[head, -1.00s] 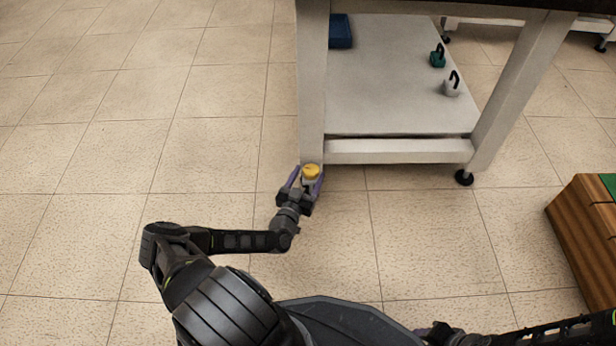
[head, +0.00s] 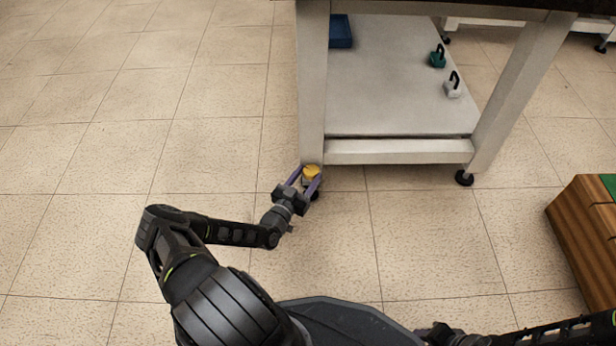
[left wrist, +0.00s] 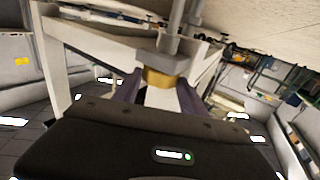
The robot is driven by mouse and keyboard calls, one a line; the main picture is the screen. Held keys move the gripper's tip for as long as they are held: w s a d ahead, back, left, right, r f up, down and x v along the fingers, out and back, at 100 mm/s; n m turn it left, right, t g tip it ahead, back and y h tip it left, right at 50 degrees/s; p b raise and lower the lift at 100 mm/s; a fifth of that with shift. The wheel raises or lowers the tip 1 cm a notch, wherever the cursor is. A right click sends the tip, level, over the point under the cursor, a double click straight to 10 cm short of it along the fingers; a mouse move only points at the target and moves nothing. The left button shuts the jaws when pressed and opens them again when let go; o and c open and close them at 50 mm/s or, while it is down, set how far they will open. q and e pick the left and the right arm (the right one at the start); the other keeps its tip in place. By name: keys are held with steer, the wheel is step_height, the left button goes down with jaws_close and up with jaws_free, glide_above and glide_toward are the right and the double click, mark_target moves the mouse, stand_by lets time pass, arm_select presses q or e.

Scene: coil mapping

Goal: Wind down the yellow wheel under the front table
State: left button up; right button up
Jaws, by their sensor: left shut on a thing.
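The yellow wheel (head: 311,172) sits at the foot of the front table's near left leg (head: 312,90). It also shows in the left wrist view (left wrist: 158,78), on a grey stem between the fingers. My left gripper (head: 304,179) is low by the floor with its purple fingers on either side of the wheel, shut on it. The front table (head: 400,152) stands upright on its legs. My right arm shows only in part at the lower right edge, and its gripper is not clearly seen.
The table's lower shelf (head: 390,95) holds a blue bin (head: 340,31), a green weight (head: 437,57) and a white weight (head: 453,88). A black caster (head: 464,178) is under the right leg. A wooden box (head: 590,240) stands at right. The floor at left is clear.

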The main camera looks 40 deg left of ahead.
arm_select(q)
steer(key=shift+a+m+h, duration=0.2)
steer(key=shift+m+h, duration=0.6)
steer(key=shift+h, duration=0.5)
steer(key=o, duration=1.4)
steer(key=shift+c, duration=0.2)
